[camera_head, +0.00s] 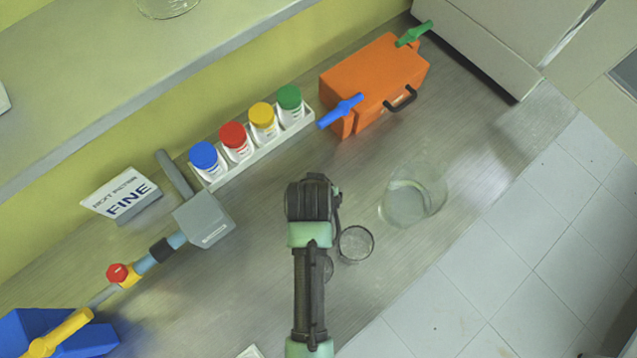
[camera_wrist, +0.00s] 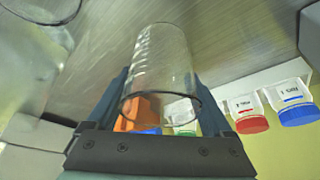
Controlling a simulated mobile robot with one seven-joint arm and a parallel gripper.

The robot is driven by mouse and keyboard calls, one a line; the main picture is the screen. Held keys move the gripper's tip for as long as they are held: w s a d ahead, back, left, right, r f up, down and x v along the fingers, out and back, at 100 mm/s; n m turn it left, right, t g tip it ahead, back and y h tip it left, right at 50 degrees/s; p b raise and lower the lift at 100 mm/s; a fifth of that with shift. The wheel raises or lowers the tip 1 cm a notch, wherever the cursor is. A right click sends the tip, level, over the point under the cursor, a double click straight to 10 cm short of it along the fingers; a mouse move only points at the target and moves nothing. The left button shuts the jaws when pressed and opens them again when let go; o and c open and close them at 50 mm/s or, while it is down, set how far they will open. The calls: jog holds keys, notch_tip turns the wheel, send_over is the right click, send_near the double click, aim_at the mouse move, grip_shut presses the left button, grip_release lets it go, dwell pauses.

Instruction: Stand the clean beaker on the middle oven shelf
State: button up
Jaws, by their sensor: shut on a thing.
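My gripper (camera_wrist: 161,95) is shut on a small clear glass beaker (camera_wrist: 162,60), with one finger on each side of its wall in the wrist view. I cannot make out an oven shelf in either view.
An orange box (camera_head: 375,80) with blue and green handles stands at the back of the bench (camera_head: 290,170). A white rack holds several colour-capped bottles (camera_head: 262,120). A grey tool (camera_head: 205,220) and a "FINE" sign (camera_head: 125,197) are left. A pale cabinet (camera_head: 490,40) stands upper right.

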jog(key=shift+f, duration=1.95)
jog(key=shift+f, duration=0.15)
jog(key=o, duration=1.2)
